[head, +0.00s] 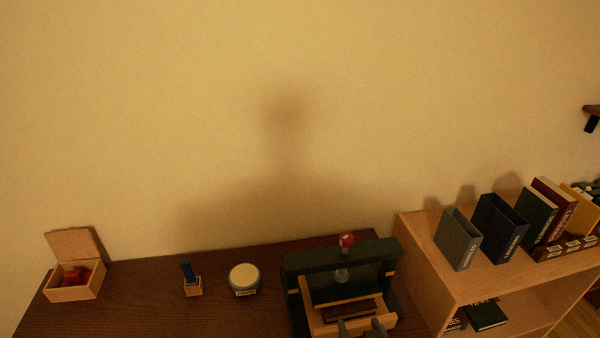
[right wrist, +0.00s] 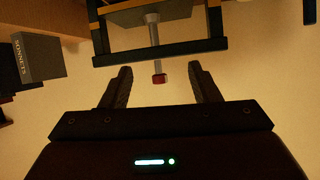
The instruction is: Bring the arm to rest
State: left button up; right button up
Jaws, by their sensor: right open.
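My right gripper (head: 362,323) shows at the bottom edge of the head view, in front of a dark green press (head: 300,262) on the desk. Its two fingers are apart with nothing between them. In the right wrist view the open fingers (right wrist: 160,70) point toward the press frame (right wrist: 160,54). The press's metal screw, with its red knob (right wrist: 160,79), appears between the fingertips in the picture; I cannot tell how near it is. The red knob (head: 346,240) tops the press in the head view. My left gripper is not in view.
The dark desk (head: 140,290) holds an open wooden box (head: 75,292) with red contents, a small blue item in a wooden holder (head: 192,288) and a round tin (head: 243,281). A dark book lies in the press. A wooden shelf (head: 430,250) with books and upright files stands at right.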

jog(key=s+d+r+n+g+h, duration=0.1)
jog(key=s+d+g, duration=0.3)
jog(key=s+g, duration=0.15)
jog(key=s+d+n+g, duration=0.1)
jog(key=s+d+g, duration=0.25)
jog(key=s, duration=0.25)
notch_tip(320, 180, down, 32)
jog(key=s+g+b, duration=0.2)
jog(key=s+d+f+g+b, duration=0.1)
jog(key=s+d+f+b, duration=0.1)
jog(key=s+f, duration=1.8)
jog(key=shift+d+f, duration=0.2)
jog(key=shift+d, duration=0.4)
